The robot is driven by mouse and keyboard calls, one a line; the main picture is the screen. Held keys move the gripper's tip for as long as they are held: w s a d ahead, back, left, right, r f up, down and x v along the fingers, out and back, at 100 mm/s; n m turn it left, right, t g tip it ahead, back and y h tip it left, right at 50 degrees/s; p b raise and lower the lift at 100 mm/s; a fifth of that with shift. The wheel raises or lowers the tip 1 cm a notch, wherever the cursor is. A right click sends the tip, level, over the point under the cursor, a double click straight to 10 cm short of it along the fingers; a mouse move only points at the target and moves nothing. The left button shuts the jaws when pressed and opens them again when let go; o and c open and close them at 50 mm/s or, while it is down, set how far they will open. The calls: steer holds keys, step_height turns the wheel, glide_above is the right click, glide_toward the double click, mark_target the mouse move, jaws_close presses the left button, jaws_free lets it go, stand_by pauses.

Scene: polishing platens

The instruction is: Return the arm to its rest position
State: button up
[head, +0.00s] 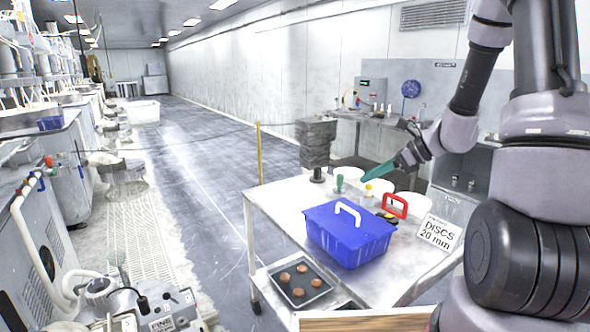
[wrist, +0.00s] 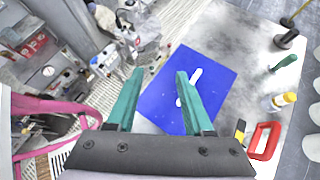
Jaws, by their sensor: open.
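My gripper (wrist: 156,100) has two teal fingers, set apart with nothing between them in the wrist view. In the head view my gripper (head: 379,171) is at the end of my raised arm, above the back part of the white table (head: 285,205). A blue box with a white handle (head: 345,245) stands on the table, below and in front of the gripper. The blue box (wrist: 200,75) also shows in the wrist view, beyond the fingertips and apart from them.
A red-handled item (head: 397,206), a green-topped stamp (head: 340,183) and a sign (head: 438,232) are on the table. A dark tray with several copper discs (head: 300,285) is lower at the front left. Machines (head: 60,215) line the left; the aisle floor (head: 190,150) is clear.

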steer(key=s+d+r+n+t+h, duration=0.2)
steer(key=s+r+n+h, duration=0.6)
steer(key=s+r+n, duration=1.1)
step_height(320, 180, up, 2)
steer(key=shift+s+d+n+t, duration=0.15)
steer(key=shift+s+n+t, duration=0.25)
steer(key=shift+t, duration=0.1)
steer(key=shift+w, duration=0.1)
